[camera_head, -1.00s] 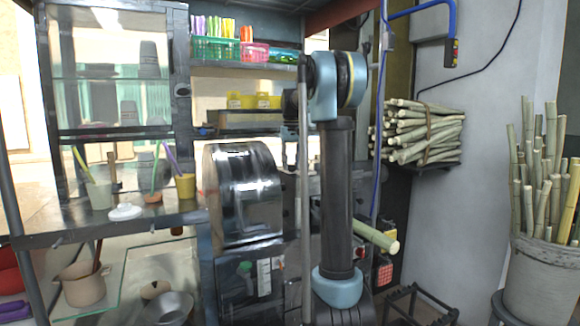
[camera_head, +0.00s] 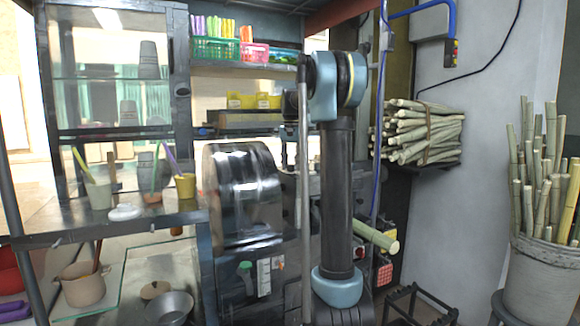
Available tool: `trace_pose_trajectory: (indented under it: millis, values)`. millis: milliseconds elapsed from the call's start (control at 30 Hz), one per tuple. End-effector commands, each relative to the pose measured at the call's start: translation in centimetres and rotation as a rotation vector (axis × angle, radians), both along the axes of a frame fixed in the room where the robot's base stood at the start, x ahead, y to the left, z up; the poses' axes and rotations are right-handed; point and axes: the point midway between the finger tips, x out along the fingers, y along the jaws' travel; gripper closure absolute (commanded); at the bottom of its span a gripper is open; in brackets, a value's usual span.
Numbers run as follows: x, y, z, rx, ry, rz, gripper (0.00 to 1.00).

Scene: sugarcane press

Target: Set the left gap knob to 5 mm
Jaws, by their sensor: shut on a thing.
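The sugarcane press stands at the centre, with a shiny metal drum cover (camera_head: 243,193) and a dark front panel carrying a green button (camera_head: 245,266) and a white label plate (camera_head: 264,277). A cane stalk (camera_head: 376,236) sticks out to the right of the press behind my arm. My upright arm covers much of the press's right side. My wrist shows only in part behind a thin post, left of the arm, above the press. My gripper's fingers are hidden. I cannot make out the left gap knob or its scale.
A counter (camera_head: 110,228) with cups and a glass-fronted cabinet stand at the left. A shelf (camera_head: 250,68) with coloured baskets hangs above the press. A cane bundle (camera_head: 422,132) rests on a wall bracket. A bucket (camera_head: 540,280) of canes stands at the right, and a low dark rack (camera_head: 420,305) is below.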

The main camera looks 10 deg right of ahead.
Motion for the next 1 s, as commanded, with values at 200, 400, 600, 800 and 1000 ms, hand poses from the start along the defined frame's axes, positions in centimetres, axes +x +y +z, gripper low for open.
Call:
trace_pose_trajectory:
  millis: [200, 400, 600, 800, 1000]
  values:
    - [0.0, 0.0, 0.0, 0.000, 0.001, -0.002, 0.92]
    - [0.0, 0.0, 0.0, 0.000, 0.001, -0.001, 0.52]
    - [0.0, 0.0, 0.0, 0.000, 0.000, -0.001, 0.47]
    - [0.0, 0.0, 0.2, 0.000, 0.000, 0.000, 0.47]
    - [0.0, 0.0, 2.1, 0.000, 0.000, 0.000, 0.47]
